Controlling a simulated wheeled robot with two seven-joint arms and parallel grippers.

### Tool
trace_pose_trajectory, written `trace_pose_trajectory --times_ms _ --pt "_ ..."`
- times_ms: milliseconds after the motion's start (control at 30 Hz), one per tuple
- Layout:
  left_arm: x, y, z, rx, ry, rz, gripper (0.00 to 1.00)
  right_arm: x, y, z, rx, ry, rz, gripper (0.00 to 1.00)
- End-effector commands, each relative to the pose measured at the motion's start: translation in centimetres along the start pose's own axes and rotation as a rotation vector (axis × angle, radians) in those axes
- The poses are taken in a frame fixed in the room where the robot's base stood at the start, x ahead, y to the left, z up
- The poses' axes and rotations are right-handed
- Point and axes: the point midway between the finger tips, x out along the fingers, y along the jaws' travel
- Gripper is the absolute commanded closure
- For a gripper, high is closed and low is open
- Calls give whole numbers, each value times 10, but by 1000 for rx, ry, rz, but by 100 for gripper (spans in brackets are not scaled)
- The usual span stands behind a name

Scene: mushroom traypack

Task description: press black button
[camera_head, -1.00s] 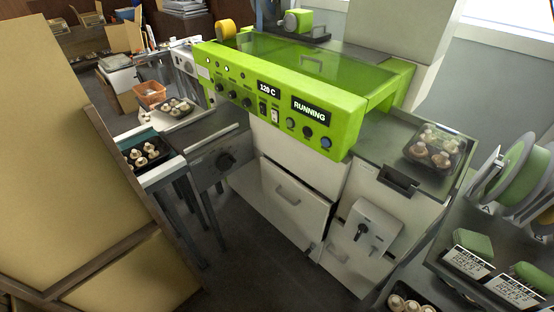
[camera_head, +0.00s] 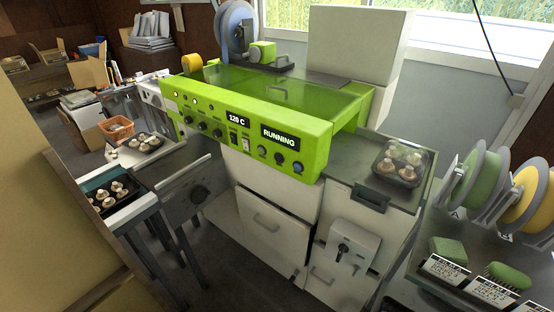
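The green machine (camera_head: 225,133) stands in the middle of the view, with displays reading "120 C" and "RUNNING" (camera_head: 279,138). Its front panel carries several dark knobs at the left and right. A dark round knob or button (camera_head: 279,159) sits below the display, between another dark one (camera_head: 262,152) and a blue one (camera_head: 297,167). Which of these is the black button I cannot tell. Neither of my grippers shows.
A wrapped mushroom tray (camera_head: 402,163) sits on the metal top at right. Open mushroom trays (camera_head: 113,194) stand on the left conveyor. Label reels (camera_head: 483,182) are at far right. A large tan panel (camera_head: 35,200) blocks the left edge. Grey floor is open in front.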

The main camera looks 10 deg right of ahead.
Motion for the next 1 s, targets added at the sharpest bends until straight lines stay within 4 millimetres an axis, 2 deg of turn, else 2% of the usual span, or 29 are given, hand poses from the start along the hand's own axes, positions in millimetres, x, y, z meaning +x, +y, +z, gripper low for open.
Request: trace_pose_trajectory --times_ms 33,167,200,1000 --pt "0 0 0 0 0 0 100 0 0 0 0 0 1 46" --pt "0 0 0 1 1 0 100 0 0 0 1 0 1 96" --pt "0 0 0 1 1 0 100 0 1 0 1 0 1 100" --pt "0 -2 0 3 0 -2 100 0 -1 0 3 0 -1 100"
